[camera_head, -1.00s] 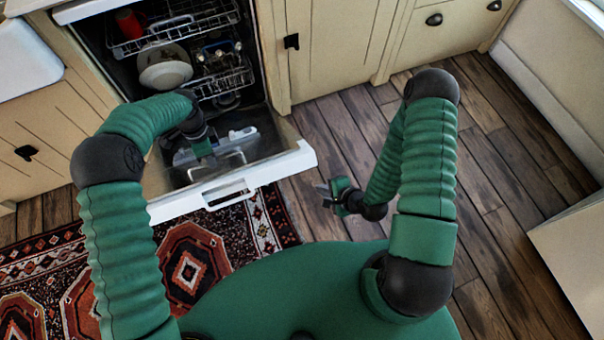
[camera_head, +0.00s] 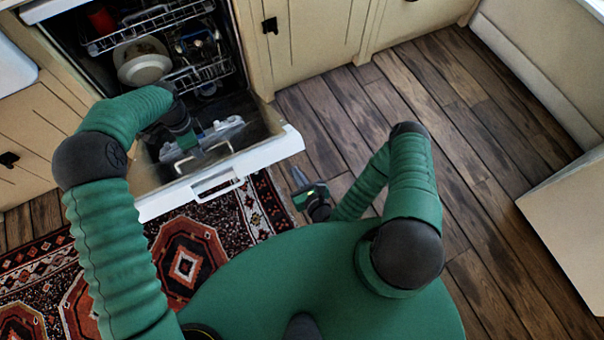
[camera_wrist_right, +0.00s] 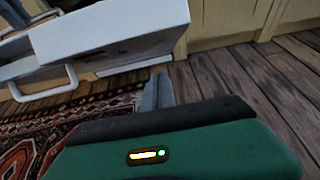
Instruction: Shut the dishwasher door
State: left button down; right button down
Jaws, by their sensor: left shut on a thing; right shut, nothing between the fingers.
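The dishwasher door (camera_head: 265,150) is folded down and open, its white edge and handle (camera_head: 216,184) facing me. My left gripper (camera_head: 198,148) reaches over the door's inner side and is shut on part of it; its fingertips are hard to make out. My right gripper (camera_head: 300,182) is shut and empty, low beside the door's right front corner and apart from it. In the right wrist view, the grey fingers (camera_wrist_right: 157,93) point toward the white door edge (camera_wrist_right: 110,40).
Racks (camera_head: 198,72) inside the dishwasher hold a white bowl (camera_head: 143,64), a red cup (camera_head: 102,20) and other dishes. A patterned rug (camera_head: 215,235) lies before the door. Wooden floor (camera_head: 400,100) is clear to the right, up to a pale cabinet (camera_head: 570,220).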

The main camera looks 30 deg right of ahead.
pick_arm(q)
jog(key=shift+w+a, duration=0.1)
jog(key=shift+w, duration=0.3)
pick_arm(e)
jog(key=shift+w+r, duration=0.4)
jog(key=shift+w, duration=0.35)
jog(key=shift+w+r, duration=0.35)
jog(key=shift+w, duration=0.35)
jog(key=shift+w+r, duration=0.4)
jog(key=shift+w, duration=0.35)
jog(key=shift+r, duration=0.1)
